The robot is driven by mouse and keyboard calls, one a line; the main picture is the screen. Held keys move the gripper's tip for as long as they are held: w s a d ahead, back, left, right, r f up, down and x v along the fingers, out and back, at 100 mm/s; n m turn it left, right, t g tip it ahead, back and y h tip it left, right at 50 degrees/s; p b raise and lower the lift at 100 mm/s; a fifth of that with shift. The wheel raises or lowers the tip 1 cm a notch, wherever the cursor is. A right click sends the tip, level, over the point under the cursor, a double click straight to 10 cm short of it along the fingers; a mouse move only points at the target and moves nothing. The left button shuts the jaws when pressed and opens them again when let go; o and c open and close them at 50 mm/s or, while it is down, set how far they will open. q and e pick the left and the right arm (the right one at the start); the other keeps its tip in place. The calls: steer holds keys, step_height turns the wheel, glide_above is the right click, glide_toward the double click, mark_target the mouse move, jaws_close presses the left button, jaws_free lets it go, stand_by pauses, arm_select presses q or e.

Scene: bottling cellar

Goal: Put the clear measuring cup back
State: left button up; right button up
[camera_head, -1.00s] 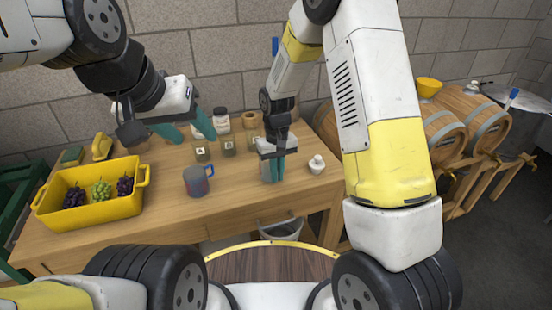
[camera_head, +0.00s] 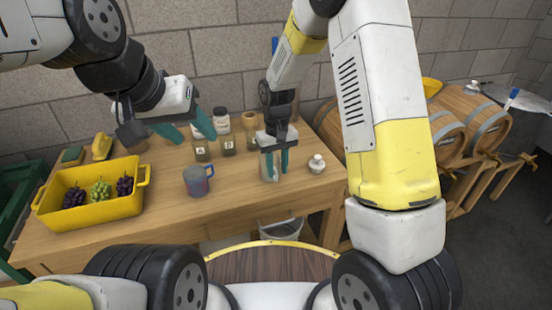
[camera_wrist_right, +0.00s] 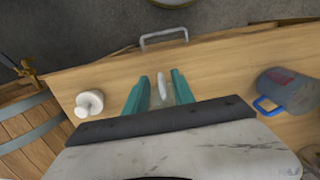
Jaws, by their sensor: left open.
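The clear measuring cup (camera_head: 270,174) appears as a small see-through vessel standing on the table near its front edge, mostly hidden by my right gripper. My right gripper (camera_head: 275,173) points down with its teal fingers on either side of it. In the right wrist view the fingers (camera_wrist_right: 160,92) stand apart, with a pale, narrow shape (camera_wrist_right: 162,89) between them and gaps at both sides. My left gripper (camera_head: 186,132) is open and empty above the table's back left part.
A grey mug with a blue handle (camera_head: 195,182) stands left of the right gripper, and a white stoppered piece (camera_head: 317,164) to its right. Several jars (camera_head: 201,149) stand behind. A yellow crate (camera_head: 100,216) of grapes is at the left.

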step_height(320, 180, up, 9)
steer(key=s+d+r+m+t+y, duration=0.1)
steer(key=s+d+r, duration=0.3)
steer(key=r, duration=0.2)
steer(key=s+d+r+m+t+y, duration=0.1)
steer(key=s+d+r+t, duration=0.2)
steer(key=r, duration=0.4)
steer(key=s+d+r+t, duration=0.1)
steer(key=s+d+r, duration=0.1)
steer(key=s, duration=0.4)
steer(key=s+d+r+m+t, duration=0.1)
steer(key=s+d, duration=0.2)
steer(key=s, duration=0.4)
steer(key=shift+r+t, duration=0.3)
steer(key=shift+r, duration=0.1)
steer(key=shift+s+d, duration=0.15)
